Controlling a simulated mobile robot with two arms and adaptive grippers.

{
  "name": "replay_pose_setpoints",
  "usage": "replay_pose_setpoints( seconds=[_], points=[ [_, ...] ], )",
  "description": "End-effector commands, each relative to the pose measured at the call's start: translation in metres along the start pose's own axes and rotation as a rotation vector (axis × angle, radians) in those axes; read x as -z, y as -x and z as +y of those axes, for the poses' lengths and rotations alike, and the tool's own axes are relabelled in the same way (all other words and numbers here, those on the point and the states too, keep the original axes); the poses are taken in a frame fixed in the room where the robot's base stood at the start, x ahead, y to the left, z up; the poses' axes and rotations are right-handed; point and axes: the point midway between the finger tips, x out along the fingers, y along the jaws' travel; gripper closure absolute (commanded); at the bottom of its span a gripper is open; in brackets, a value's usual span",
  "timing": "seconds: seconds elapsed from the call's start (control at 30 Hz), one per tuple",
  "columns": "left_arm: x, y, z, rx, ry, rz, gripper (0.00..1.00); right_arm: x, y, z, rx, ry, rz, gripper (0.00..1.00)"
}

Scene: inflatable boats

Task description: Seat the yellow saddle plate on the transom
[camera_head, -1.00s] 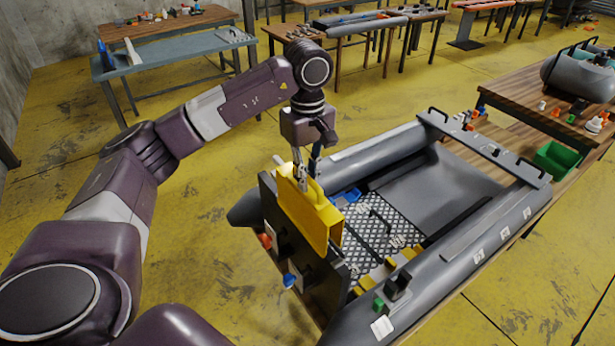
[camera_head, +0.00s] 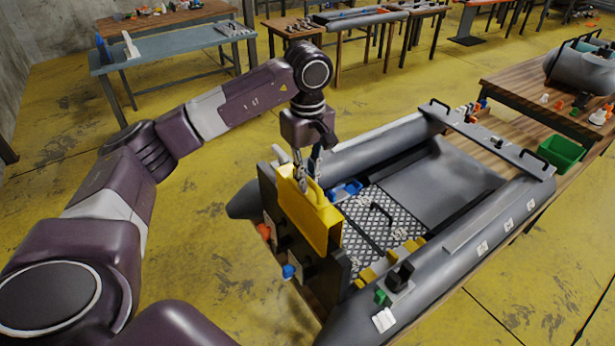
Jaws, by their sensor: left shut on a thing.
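The yellow saddle plate (camera_head: 318,224) is at the top edge of the dark transom (camera_head: 337,282), at the near left end of the grey inflatable boat (camera_head: 470,245). It overlaps the middle of the board, and the board's ends show on both sides. My left gripper (camera_head: 302,178) points down from above and is shut on the plate's upper part. The plate's underside and its contact with the transom are hidden, so I cannot tell whether it is fully down. My right gripper is not in view.
Blue and yellow parts lie on the boat's floor grating (camera_head: 378,220) behind the transom. A black and green fitting (camera_head: 400,277) sits on the near tube. A green bin (camera_head: 561,153) stands on the bench at right. Yellow floor is open at left.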

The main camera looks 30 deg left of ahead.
Motion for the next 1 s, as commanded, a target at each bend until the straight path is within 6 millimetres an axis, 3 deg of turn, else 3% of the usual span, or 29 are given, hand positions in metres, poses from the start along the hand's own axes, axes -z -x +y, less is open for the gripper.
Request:
replay_pose_setpoints(
  seconds=[1.0],
  points=[
    [0.000,-0.041,0.000,-0.002,0.000,0.001,1.00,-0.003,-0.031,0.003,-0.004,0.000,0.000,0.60]
  ],
)
